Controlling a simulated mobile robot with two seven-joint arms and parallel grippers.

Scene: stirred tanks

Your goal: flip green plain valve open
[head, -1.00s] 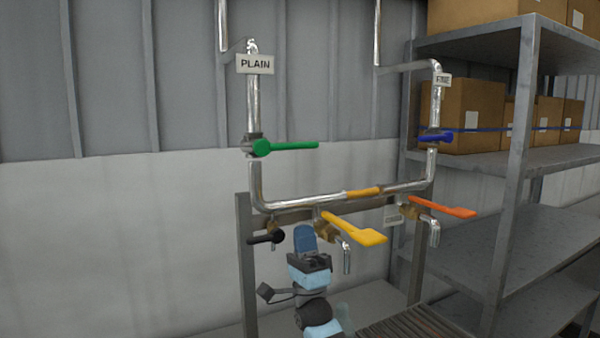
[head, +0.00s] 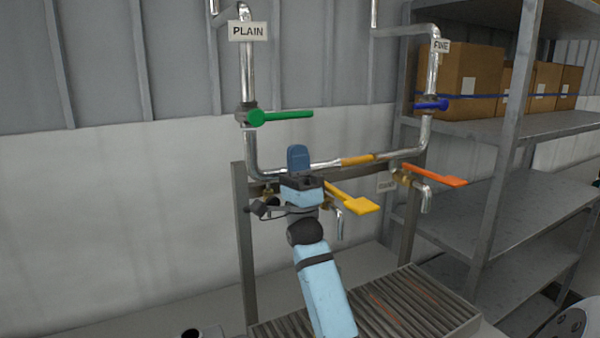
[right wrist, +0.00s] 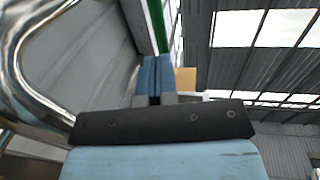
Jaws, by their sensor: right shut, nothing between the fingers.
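The green valve (head: 282,115) sits on the vertical pipe under the PLAIN sign (head: 248,31). Its lever points right, level, across the pipe. My right gripper (head: 298,152) is shut and empty, fingers pointing up, below the green lever and apart from it in the head view. In the right wrist view the shut blue fingers (right wrist: 155,75) point up toward the green lever (right wrist: 157,25), which runs just beyond their tips. I cannot tell the exact gap. My left gripper is not in view.
A shiny cross pipe (head: 320,163) runs close behind my right fingers. A yellow lever (head: 352,199) is just right of my wrist, an orange lever (head: 435,175) farther right. A blue lever (head: 432,105) is on the FINE pipe. Shelves with boxes (head: 473,85) stand at right.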

